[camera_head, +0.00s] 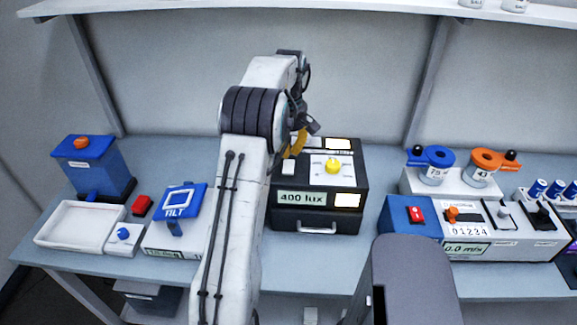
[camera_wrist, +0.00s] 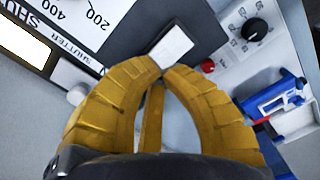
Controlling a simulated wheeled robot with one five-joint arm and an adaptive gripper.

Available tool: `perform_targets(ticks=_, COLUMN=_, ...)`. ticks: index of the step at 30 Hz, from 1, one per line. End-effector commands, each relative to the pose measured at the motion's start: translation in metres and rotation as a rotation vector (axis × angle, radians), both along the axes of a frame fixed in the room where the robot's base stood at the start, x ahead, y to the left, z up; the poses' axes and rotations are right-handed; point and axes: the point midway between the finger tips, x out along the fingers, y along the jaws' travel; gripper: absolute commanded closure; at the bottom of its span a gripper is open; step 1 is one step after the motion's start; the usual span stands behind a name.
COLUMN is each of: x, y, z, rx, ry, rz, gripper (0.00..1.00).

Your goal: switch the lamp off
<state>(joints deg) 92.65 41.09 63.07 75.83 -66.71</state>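The lamp unit appears to be the dark box (camera_head: 325,212) in the middle of the bench. Its front display (camera_head: 300,198) reads 400 lux, and a lit window (camera_head: 347,200) glows beside it. A yellow knob (camera_head: 333,166) sits on its white top plate. A white block (camera_head: 289,167), perhaps a switch, is at the box's left; a white block (camera_wrist: 171,47) also shows just beyond my fingertips in the wrist view. My gripper (camera_wrist: 160,68) has its yellow fingers arched together, tips meeting, with nothing seen between them. Whether the tips touch the block I cannot tell.
At left are a blue bin (camera_head: 95,170), a white tray (camera_head: 78,228) and a TILT device (camera_head: 180,203). At right stands a blue and white unit (camera_head: 475,228) with a red switch (camera_head: 416,214). A shelf (camera_head: 330,10) runs above. My arm hides the bench left of the box.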

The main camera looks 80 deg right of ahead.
Motion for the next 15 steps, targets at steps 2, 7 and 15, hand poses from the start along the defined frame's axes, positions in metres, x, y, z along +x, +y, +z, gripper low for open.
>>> perform_targets(ticks=2, x=0.0, y=0.0, z=-0.0018, rx=0.0, ry=0.0, rz=0.0, gripper=1.0)
perform_targets(ticks=7, x=0.0, y=0.0, z=-0.0041, rx=0.0, ry=0.0, rz=0.0, gripper=1.0)
perform_targets(ticks=15, x=0.0, y=0.0, z=-0.0077, rx=0.001, ry=0.0, rz=0.0, gripper=1.0)
